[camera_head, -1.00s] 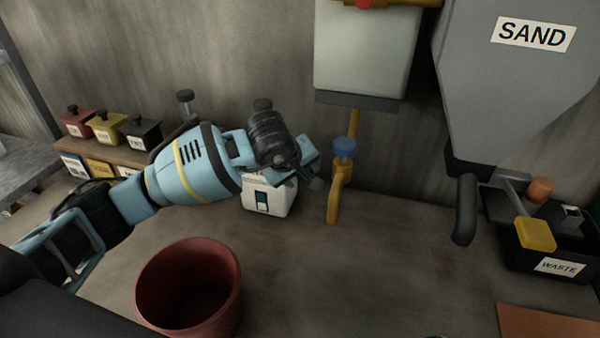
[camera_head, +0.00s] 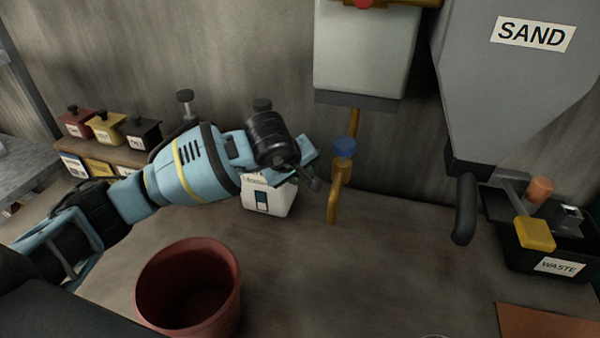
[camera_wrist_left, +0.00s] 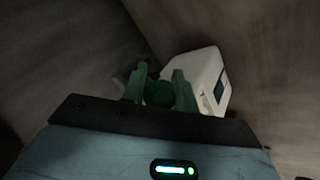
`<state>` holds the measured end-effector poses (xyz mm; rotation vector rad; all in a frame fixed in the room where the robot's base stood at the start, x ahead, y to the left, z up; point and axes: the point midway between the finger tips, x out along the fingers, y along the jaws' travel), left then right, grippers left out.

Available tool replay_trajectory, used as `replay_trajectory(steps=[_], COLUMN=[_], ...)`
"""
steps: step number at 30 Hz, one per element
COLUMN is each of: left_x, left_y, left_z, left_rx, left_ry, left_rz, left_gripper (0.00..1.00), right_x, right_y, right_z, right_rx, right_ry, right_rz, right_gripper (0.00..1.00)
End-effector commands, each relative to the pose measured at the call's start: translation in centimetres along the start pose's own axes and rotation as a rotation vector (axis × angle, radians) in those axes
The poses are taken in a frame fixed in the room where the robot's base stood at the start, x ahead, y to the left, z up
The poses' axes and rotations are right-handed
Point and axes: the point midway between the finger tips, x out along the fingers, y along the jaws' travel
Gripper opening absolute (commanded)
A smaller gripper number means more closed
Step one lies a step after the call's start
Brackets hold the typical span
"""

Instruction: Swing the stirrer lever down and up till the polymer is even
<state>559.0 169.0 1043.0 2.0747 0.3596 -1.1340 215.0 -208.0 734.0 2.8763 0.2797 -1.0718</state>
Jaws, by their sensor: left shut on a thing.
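A white boxy unit (camera_head: 266,198) with a dark panel stands on the worktop by the wall, its top partly hidden behind my left gripper. It also shows in the left wrist view (camera_wrist_left: 213,75). My left gripper (camera_head: 308,172) is just above and beside this unit. In the left wrist view its two fingers (camera_wrist_left: 158,90) are shut on a rounded knob (camera_wrist_left: 158,94), which looks like the end of the stirrer lever. The rest of the lever is mostly hidden, and I cannot see the polymer. My right gripper is not in view.
A red bucket (camera_head: 228,275) stands at the front. A yellow tap with a blue knob (camera_head: 345,150) is right of my gripper, under a pale tank (camera_head: 365,50). The sand hopper (camera_head: 500,90) and waste bin (camera_head: 520,258) are at the right. The middle worktop is clear.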

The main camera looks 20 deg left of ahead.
Motion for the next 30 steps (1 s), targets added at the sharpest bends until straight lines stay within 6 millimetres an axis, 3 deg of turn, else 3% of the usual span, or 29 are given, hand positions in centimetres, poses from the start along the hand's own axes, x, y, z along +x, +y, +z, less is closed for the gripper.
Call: replay_trajectory(steps=[23, 30], left_x=[2.1, 2.8], left_y=[-1.9, -2.3], left_z=[1.5, 1.8], left_rx=[0.001, 0.013], left_ry=[-0.009, 0.075], left_rz=[-0.015, 0.073], left_gripper=[0.0, 0.0], right_x=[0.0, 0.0], right_y=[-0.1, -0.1], right_z=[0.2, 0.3], right_rx=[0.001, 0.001], right_ry=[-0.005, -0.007], right_rz=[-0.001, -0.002], right_gripper=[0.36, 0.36])
